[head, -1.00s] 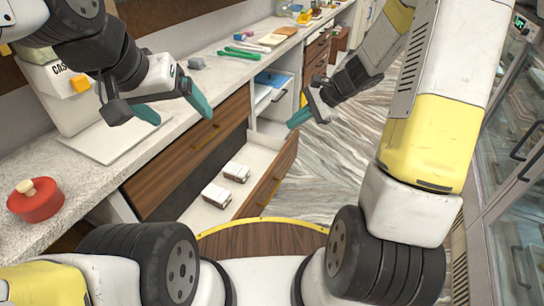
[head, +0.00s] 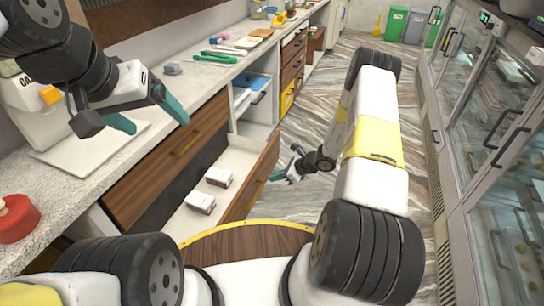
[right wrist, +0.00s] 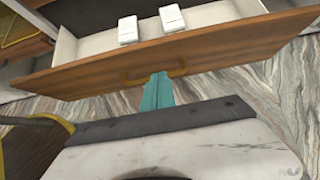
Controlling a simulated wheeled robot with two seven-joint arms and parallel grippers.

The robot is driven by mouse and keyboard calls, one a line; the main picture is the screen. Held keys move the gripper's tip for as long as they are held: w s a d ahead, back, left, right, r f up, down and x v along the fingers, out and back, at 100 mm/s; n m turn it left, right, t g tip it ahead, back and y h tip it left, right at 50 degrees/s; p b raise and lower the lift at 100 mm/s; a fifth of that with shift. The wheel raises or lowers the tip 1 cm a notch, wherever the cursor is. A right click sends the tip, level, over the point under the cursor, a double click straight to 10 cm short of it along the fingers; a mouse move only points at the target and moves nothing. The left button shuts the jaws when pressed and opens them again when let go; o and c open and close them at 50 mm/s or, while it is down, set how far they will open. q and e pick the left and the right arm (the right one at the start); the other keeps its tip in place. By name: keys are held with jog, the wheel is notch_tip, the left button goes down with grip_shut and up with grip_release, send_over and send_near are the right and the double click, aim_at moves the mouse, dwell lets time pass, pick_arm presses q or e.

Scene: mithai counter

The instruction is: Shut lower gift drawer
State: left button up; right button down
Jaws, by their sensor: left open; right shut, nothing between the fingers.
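The lower gift drawer (head: 264,182) stands pulled out under the counter, with a wooden front and a pale inside. In the right wrist view its wooden front (right wrist: 90,75) runs across the picture with a brass handle (right wrist: 181,70). Two small white boxes (head: 200,202) (head: 219,177) lie in the drawer. My right gripper (head: 276,176) is shut and empty, its teal fingers (right wrist: 158,92) close to the outer face of the front, near the handle. I cannot tell whether they touch. My left gripper (head: 152,113) is open and empty above the counter.
The upper drawer (head: 150,175) is shut above the open one. The counter (head: 200,85) holds a red pot (head: 17,217) and green tongs (head: 218,57). Glass cabinets (head: 500,120) line the right side. The marbled floor (head: 320,100) between is clear.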

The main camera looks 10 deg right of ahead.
aim_at(251, 180)
jog(key=x, duration=0.2)
jog(key=r+x, duration=0.1)
jog(key=x, duration=0.2)
jog(key=a+x, duration=0.1)
jog(key=x, duration=0.1)
jog(key=shift+w+a, duration=0.15)
jog(key=shift+w, duration=0.2)
jog(key=shift+w+a, duration=0.35)
jog(key=shift+a, duration=0.2)
